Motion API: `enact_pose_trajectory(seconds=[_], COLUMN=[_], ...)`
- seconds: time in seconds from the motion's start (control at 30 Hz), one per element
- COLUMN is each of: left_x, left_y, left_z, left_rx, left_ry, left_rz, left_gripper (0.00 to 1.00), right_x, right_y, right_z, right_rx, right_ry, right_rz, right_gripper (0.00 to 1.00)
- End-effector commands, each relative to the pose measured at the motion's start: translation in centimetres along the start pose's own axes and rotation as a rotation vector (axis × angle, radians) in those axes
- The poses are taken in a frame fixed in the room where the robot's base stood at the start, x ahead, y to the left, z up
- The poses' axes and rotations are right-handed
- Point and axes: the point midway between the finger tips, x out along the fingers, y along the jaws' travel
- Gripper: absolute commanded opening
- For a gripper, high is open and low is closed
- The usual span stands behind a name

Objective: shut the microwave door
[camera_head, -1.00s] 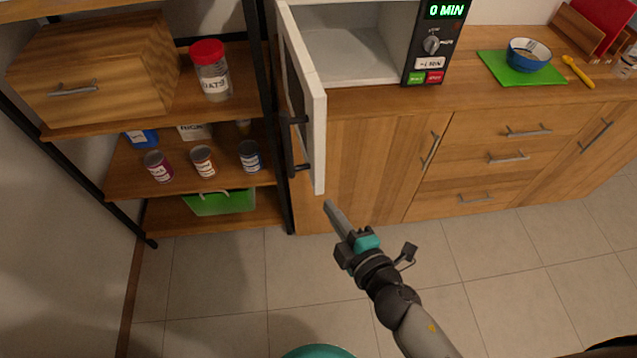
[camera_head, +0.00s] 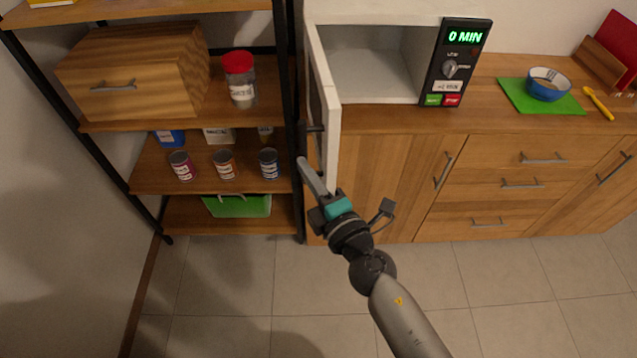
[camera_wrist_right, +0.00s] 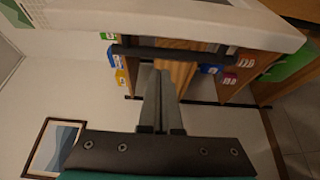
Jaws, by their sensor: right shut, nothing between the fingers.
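The microwave (camera_head: 370,58) stands on the counter with its white door (camera_head: 331,120) wide open, swung out towards me; the empty cavity shows. The door's dark handle (camera_head: 312,128) is on the left, outer face. My right gripper (camera_head: 303,163) is shut and empty, with its fingertips at the outer side of the door near the handle's lower part. In the right wrist view the shut fingers (camera_wrist_right: 160,75) point at the dark handle bar (camera_wrist_right: 170,53) below the white door (camera_wrist_right: 180,18); contact cannot be told. My left gripper is not in view.
A shelf rack with a wooden box (camera_head: 135,75), a red-lidded jar (camera_head: 240,78) and several cans stands close left of the door. A blue bowl (camera_head: 547,84) sits on a green board (camera_head: 515,97) to the right. The floor in front is clear.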

Motion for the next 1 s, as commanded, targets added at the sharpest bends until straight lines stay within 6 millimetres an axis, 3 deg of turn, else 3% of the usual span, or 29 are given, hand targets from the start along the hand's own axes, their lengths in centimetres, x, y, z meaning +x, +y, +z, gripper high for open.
enact_pose_trajectory(seconds=[0.1, 0.4, 1.0], left_x=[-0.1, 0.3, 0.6], left_y=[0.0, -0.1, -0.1], left_z=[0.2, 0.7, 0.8], left_rx=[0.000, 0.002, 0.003], left_ry=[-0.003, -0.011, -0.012], left_rz=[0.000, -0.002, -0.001], left_gripper=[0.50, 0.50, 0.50], right_x=[2.0, 0.6, 0.3], right_y=[0.1, -0.1, -0.2], right_z=[0.0, 3.5, 4.4], right_rx=[0.001, -0.001, -0.001], right_ry=[0.001, -0.001, 0.015], right_rz=[0.002, -0.001, -0.001], right_gripper=[0.00, 0.00, 0.00])
